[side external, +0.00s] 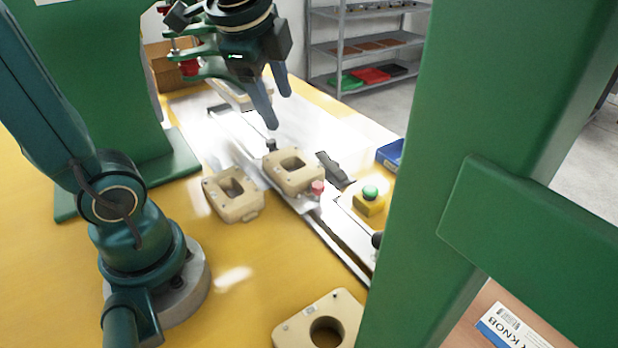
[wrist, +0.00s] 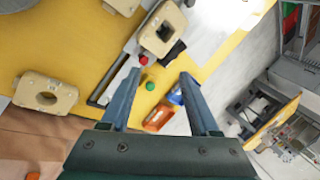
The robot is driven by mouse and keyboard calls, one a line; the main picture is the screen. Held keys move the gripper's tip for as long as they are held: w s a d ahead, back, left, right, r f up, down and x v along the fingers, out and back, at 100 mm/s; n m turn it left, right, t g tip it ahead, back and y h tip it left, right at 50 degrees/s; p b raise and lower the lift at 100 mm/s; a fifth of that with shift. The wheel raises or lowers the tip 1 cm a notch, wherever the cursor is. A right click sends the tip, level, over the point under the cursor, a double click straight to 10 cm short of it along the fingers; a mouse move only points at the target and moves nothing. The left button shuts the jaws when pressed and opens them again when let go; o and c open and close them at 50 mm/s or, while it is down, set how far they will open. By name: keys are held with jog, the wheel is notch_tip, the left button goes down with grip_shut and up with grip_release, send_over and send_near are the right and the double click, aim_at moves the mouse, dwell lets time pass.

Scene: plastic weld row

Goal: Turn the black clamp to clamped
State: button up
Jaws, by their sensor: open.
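The black clamp (side external: 334,171) lies beside a beige plastic part (side external: 294,170) on the rail fixture, low and dark, to the part's right in the side view. In the wrist view a black piece that looks like the same clamp (wrist: 174,52) shows beside the beige part (wrist: 162,27). Whether its lever is clamped or not, I cannot tell. My gripper (side external: 279,110) is open and empty, raised above and behind the beige part, apart from the clamp. Its two blue fingers (wrist: 160,77) are spread in the wrist view.
A red knob (side external: 318,187) sits at the fixture's near end. A green button on a yellow box (side external: 368,201) stands to its right, near a blue bin (side external: 390,154). Loose beige parts (side external: 233,194) (side external: 320,324) lie on the yellow table. A green post (side external: 490,150) blocks the right.

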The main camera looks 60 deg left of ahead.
jog(key=s+d+f+n+t+h, duration=0.1)
jog(key=s+d+f+n+h, duration=0.1)
jog(key=s+d+f+n, duration=0.3)
jog(key=s+d+n, duration=0.1)
jog(key=s+n, duration=0.1)
jog(key=n, duration=0.2)
jog(key=shift+s+d+f+n+h, duration=0.15)
jog(key=shift+s+d+n+h, duration=0.15)
jog(key=shift+n, duration=0.1)
jog(key=shift+w+a+n, duration=0.1)
jog(key=shift+n, duration=0.2)
